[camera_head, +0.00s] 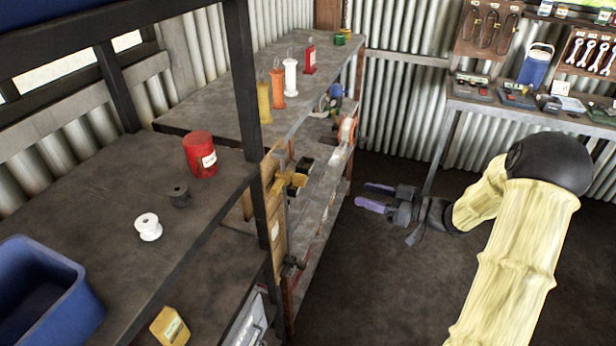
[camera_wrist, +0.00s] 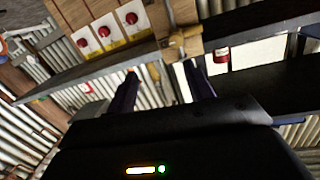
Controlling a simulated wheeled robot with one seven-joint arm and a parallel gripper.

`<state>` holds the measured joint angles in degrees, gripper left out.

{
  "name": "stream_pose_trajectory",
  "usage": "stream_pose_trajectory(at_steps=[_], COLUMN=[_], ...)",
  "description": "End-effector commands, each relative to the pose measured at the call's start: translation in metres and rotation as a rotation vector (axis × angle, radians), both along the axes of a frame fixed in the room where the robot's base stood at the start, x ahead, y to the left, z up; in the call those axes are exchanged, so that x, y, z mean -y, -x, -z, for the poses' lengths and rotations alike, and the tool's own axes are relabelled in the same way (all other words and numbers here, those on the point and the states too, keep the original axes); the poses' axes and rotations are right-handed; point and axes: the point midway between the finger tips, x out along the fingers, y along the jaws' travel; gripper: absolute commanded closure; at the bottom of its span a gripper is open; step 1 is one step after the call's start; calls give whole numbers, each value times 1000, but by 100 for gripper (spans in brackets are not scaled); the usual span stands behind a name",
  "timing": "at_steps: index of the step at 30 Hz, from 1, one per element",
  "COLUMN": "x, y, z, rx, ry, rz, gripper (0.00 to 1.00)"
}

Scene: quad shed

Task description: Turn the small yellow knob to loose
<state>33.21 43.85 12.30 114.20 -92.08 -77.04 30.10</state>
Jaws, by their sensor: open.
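A yellow fitting with short arms (camera_head: 290,180) is mounted on a wooden board at the end of the shelf unit in the head view. A yellow piece also shows at the top middle of the wrist view (camera_wrist: 183,40), probably the same fitting. I cannot clearly make out which part is the small knob or how it is turned. My gripper (camera_head: 364,194) has purple fingers pointing left toward the shelf, well to the right of the fitting, apart from it. In the wrist view my gripper (camera_wrist: 160,72) is open with nothing between its fingers.
A dark post stands left of the fitting. The shelf holds a red can (camera_head: 200,155), a white spool (camera_head: 148,227), a blue bin (camera_head: 45,295) and several coloured bottles. The floor between shelf and workbench is clear.

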Motion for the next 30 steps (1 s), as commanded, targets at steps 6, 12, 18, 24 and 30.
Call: stream_pose_trajectory(at_steps=[6, 12, 18, 24, 30], x=[5, 5, -1, -26, -59], y=[16, 16, 14, 5, -8], z=[-5, -4, -5, -7, -8], rx=[5, 5, 5, 4, 5], ry=[-83, -82, -81, -81, -81], rz=[-104, -103, -103, -104, -105], gripper=[48, 48, 48, 48, 48])
